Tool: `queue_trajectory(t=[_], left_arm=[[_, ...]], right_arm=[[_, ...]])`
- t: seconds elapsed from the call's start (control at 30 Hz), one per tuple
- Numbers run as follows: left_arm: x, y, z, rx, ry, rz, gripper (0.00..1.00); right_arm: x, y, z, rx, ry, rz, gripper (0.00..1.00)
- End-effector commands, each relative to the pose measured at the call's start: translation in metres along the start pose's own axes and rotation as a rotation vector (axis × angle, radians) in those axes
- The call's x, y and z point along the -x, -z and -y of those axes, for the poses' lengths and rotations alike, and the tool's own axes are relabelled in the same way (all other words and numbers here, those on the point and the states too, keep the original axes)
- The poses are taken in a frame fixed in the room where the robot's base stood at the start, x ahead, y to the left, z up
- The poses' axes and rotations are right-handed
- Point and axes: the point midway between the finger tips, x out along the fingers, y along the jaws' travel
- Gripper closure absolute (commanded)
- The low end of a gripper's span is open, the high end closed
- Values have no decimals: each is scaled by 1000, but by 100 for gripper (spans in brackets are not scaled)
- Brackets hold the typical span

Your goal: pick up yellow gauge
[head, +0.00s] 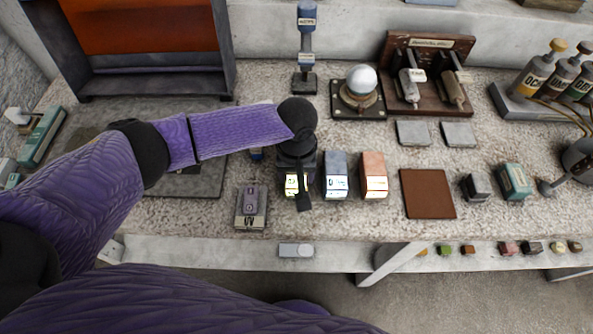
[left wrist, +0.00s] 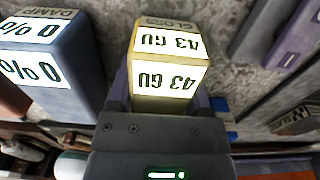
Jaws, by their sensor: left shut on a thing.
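The yellow gauge (left wrist: 168,72) fills the middle of the left wrist view, with a lit display reading "43 GU" and the label "GLOSS" on top. My left gripper (left wrist: 165,108) is shut on it, with a finger at each side. In the head view, my left gripper (head: 299,170) comes down over the gauge from above. Only the gauge's lit front (head: 292,186) shows there; the rest is hidden by the gripper. I cannot tell whether the gauge touches the table. My right gripper is in neither view.
A blue gauge (head: 336,176) and an orange gauge (head: 374,177) stand close by on the right. A purple UV gauge (head: 251,206) is to the left. A brown square pad (head: 428,194) lies further right. Bare tabletop (head: 330,220) shows in front of the gauges.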

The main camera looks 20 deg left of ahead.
Motion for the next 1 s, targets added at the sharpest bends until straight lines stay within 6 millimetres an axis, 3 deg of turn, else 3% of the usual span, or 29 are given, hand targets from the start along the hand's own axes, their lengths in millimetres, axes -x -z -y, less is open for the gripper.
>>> queue_trajectory(t=[0.07, 0.37, 0.5, 0.7, 1.0], left_arm=[[-1, 0, 0, 0, 2, 1, 100], [3, 0, 1, -2, 2, -1, 100], [52, 0, 0, 0, -3, -3, 100], [96, 0, 0, 0, -2, -1, 100], [105, 0, 0, 1, 0, 1, 100]], right_arm=[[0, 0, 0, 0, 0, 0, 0], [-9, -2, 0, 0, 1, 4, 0], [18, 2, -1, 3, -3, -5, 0], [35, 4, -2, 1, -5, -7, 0], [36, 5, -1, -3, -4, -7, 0]])
